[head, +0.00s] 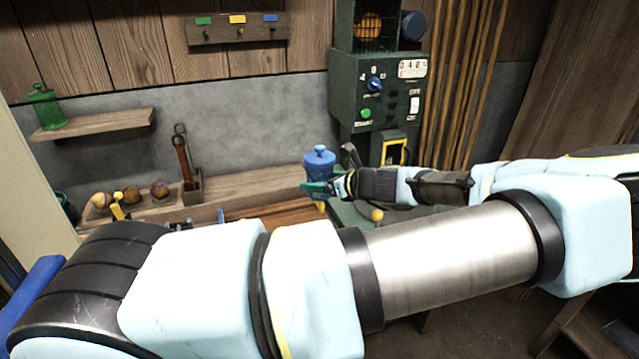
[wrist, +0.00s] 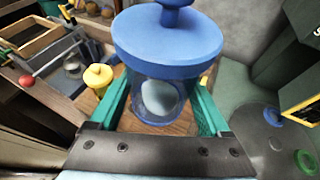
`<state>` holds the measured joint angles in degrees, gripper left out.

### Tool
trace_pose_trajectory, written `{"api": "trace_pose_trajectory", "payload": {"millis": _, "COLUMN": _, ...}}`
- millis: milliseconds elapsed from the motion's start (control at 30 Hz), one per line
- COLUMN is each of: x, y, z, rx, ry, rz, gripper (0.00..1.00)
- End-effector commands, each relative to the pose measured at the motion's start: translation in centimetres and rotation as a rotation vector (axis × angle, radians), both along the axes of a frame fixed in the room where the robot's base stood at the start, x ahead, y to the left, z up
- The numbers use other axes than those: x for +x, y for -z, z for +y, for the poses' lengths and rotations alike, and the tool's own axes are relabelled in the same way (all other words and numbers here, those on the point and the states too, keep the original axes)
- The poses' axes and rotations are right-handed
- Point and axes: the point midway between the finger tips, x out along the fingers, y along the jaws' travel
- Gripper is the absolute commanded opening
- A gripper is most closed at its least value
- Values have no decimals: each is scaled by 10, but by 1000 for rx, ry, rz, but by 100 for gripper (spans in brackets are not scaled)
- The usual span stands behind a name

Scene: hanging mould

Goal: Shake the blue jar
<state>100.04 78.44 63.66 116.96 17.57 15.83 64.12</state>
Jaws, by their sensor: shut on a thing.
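The blue jar (head: 319,161) is a blue-tinted see-through jar with a wide blue lid and a knob. In the wrist view the jar (wrist: 168,45) stands between the two green fingers of my gripper (wrist: 165,105), which is shut on it. A pale rounded lump shows inside through the wall. In the head view my gripper (head: 322,189) reaches the jar from the right, and my arm hides the bench below it. Whether the jar's base touches the bench cannot be told.
A green machine (head: 375,105) with dial and switches stands behind, right of the jar. A yellow object (wrist: 98,76) sits near the jar at left in the wrist view. A green jar (head: 46,106) stands on a wall shelf (head: 95,123). Blue and green rings lie at right in the wrist view.

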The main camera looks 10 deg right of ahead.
Motion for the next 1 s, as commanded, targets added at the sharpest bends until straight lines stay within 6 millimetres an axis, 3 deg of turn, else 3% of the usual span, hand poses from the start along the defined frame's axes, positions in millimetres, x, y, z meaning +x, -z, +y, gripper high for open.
{"api": "trace_pose_trajectory", "payload": {"millis": 33, "x": 0, "y": -18, "z": 0, "rx": 0, "ry": -1, "rz": 0, "gripper": 0}}
{"api": "trace_pose_trajectory", "payload": {"millis": 100, "x": 0, "y": -28, "z": 0, "rx": -4, "ry": -2, "rz": -1, "gripper": 0}}
{"api": "trace_pose_trajectory", "payload": {"millis": 367, "x": 0, "y": -28, "z": 1, "rx": 1, "ry": -1, "rz": -2, "gripper": 0}}
{"api": "trace_pose_trajectory", "payload": {"millis": 600, "x": 0, "y": 31, "z": 1, "rx": 4, "ry": 0, "rz": 0, "gripper": 0}}
{"api": "trace_pose_trajectory", "payload": {"millis": 667, "x": 0, "y": 40, "z": 1, "rx": 3, "ry": 0, "rz": -1, "gripper": 0}}
{"api": "trace_pose_trajectory", "payload": {"millis": 1000, "x": 0, "y": 39, "z": 0, "rx": 1, "ry": -1, "rz": -1, "gripper": 0}}
